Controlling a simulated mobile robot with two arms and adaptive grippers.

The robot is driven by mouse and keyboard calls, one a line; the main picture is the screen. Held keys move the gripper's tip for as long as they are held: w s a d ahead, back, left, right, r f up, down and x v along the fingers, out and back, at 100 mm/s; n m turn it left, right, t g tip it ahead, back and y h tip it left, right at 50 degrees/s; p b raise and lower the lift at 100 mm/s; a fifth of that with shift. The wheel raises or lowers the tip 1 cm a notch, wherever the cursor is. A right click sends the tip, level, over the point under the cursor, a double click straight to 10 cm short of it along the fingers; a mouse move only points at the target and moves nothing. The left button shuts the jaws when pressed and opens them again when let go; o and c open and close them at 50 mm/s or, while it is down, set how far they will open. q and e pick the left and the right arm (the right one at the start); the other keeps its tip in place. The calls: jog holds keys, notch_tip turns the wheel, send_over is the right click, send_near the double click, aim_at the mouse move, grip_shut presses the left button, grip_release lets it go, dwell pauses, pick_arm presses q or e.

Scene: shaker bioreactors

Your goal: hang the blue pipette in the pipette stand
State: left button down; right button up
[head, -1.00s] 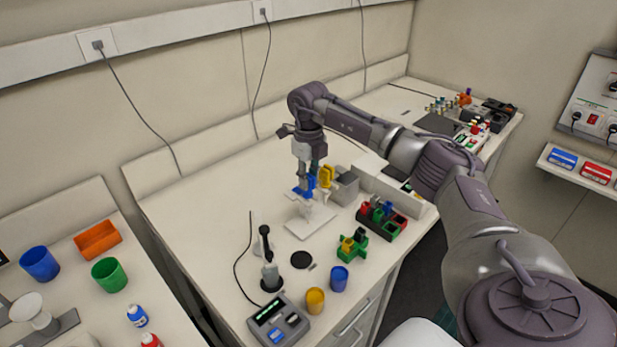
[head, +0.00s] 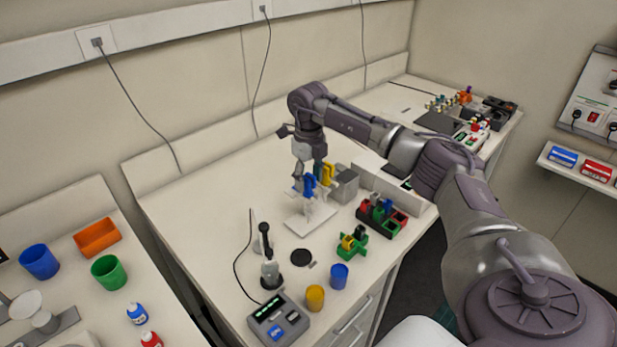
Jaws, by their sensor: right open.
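The blue pipette (head: 310,186) is upright at the white pipette stand (head: 309,222), on its left side. A yellow pipette (head: 326,174) is beside it on the right. My right gripper (head: 308,178) points down from above and is open around or just beside the blue pipette's upper part. Whether the pipette rests fully on its holder is too small to tell. My left gripper is not in view.
A grey box (head: 344,184) stands right behind the stand. A dark rack with coloured pieces (head: 382,217), a green holder (head: 352,245), blue cup (head: 339,277) and yellow cup (head: 315,298) are in front. The bench's left part is clear.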

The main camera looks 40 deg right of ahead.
dwell(0.4)
jog(key=shift+r+p, duration=2.7)
jog(key=shift+r, duration=0.9)
jog(key=shift+f, duration=0.1)
